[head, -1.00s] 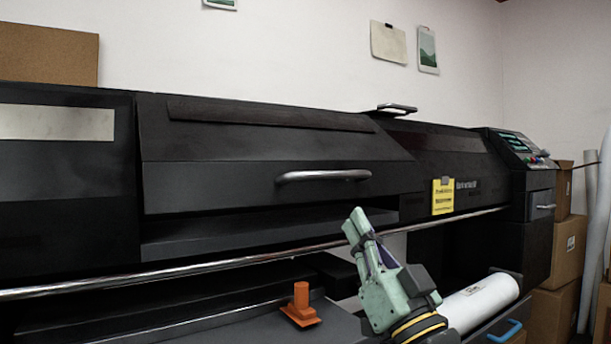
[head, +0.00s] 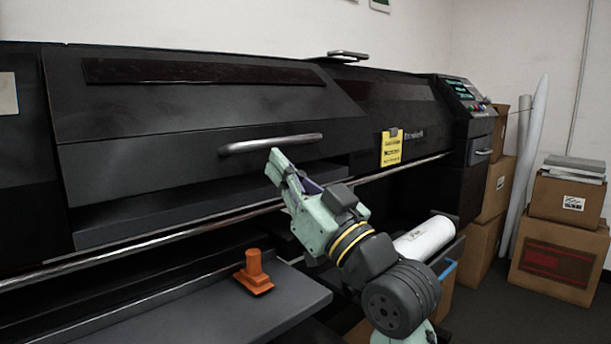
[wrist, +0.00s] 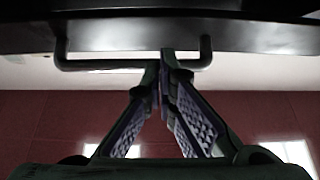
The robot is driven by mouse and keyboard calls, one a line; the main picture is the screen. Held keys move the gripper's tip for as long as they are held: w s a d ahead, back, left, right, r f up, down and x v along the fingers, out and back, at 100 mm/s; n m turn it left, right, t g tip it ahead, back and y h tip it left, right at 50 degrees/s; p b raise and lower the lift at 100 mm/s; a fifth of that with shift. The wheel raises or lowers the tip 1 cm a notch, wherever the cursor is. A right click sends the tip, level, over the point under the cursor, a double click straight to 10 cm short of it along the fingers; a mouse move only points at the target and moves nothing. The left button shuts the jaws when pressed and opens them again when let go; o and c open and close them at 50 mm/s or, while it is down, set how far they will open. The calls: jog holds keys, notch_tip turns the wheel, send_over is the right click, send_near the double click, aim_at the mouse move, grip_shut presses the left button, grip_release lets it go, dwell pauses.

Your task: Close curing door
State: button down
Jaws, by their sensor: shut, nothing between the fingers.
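The curing door (head: 160,115) is the wide black panel on the printer's front in the head view. A dark gap shows beneath its lower edge, above a black ledge. Its silver bar handle (head: 300,140) runs along the lower right part of the door. My pale green gripper (head: 275,155) points up at the handle's middle, with its tips just below or at the bar. In the wrist view my gripper (wrist: 166,62) has its fingertips together, overlapping the handle bar (wrist: 90,65). I cannot tell whether they touch it. Nothing is held.
A silver rail (head: 150,240) crosses the printer front below the door. An orange tool (head: 254,272) stands on a grey shelf (head: 215,310). A white roll (head: 425,238) lies right of my arm. Cardboard boxes (head: 560,250) stand at the right, with open floor before them.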

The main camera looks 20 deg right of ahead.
aim_at(256, 159)
jog(key=shift+w+a+f, duration=0.2)
jog(key=shift+w+f, duration=0.1)
jog(key=shift+w, duration=0.4)
jog(key=shift+w+a+f, duration=0.2)
jog(key=shift+w+f, duration=0.05)
jog(key=shift+w, duration=0.4)
jog(key=shift+f, duration=0.1)
jog(key=shift+w+a+f+b, duration=0.1)
jog(key=shift+w+f+b, duration=0.1)
jog(key=shift+f+b, duration=0.1)
jog(key=shift+t, duration=0.6)
jog(key=w+f+b, duration=0.2)
jog(key=w+a+f+b, duration=0.1)
jog(key=w+f+b, duration=0.1)
jog(key=b, duration=0.1)
jog(key=w+a+f+b, duration=0.1)
jog(key=w+f+b, duration=0.1)
jog(key=shift+w+a+f, duration=0.1)
jog(key=shift+a, duration=0.05)
jog(key=shift+w+a+f+b, duration=0.15)
jog(key=shift+w+b, duration=0.25)
jog(key=shift+w, duration=0.1)
